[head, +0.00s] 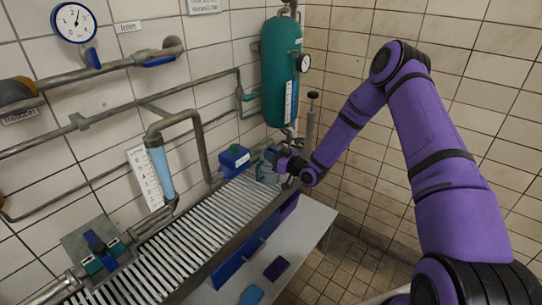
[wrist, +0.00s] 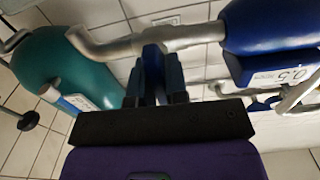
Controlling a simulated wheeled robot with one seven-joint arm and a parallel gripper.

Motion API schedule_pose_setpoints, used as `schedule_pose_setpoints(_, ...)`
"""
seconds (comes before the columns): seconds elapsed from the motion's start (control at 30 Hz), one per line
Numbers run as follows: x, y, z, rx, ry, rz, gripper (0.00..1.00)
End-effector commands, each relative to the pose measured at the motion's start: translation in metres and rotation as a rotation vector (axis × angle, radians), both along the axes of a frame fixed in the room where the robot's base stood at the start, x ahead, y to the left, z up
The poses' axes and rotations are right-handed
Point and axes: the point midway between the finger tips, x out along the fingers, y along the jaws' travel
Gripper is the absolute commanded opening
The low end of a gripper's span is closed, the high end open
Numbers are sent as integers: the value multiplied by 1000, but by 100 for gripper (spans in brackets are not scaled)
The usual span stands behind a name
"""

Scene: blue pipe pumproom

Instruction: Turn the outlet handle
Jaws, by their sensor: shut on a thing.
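The outlet handle (wrist: 152,70) shows in the wrist view as a narrow blue lever hanging from a grey pipe with a valve body (wrist: 165,38). My gripper (wrist: 154,88) is shut on it, with one finger on each side of the lever. The lever's lower end is hidden between the fingers and the black gripper base. In the head view my gripper (head: 280,160) is at the far end of the grated bench, below the green tank. The handle cannot be made out there.
A green tank (head: 280,70) with a gauge hangs above my gripper. A blue box (head: 234,158) labelled 0.5 sits just left of it. Grey pipes (head: 205,140) run along the tiled wall. A slatted grate (head: 170,245) stretches toward the front left. Floor at the right is clear.

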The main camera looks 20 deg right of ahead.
Motion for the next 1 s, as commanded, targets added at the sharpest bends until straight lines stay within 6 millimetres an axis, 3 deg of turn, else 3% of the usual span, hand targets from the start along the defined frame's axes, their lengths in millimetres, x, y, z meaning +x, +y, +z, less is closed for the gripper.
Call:
schedule_pose_setpoints(0.03,-1,-1,-1,1,4,-1,0)
schedule_pose_setpoints(0.07,-1,-1,-1,1,4,-1,16)
schedule_pose_setpoints(0.17,-1,-1,-1,0,3,-1,38)
schedule_pose_setpoints(0.57,-6,-5,0,-1,2,-1,38)
schedule_pose_setpoints(1.0,-67,-50,0,0,3,-3,38)
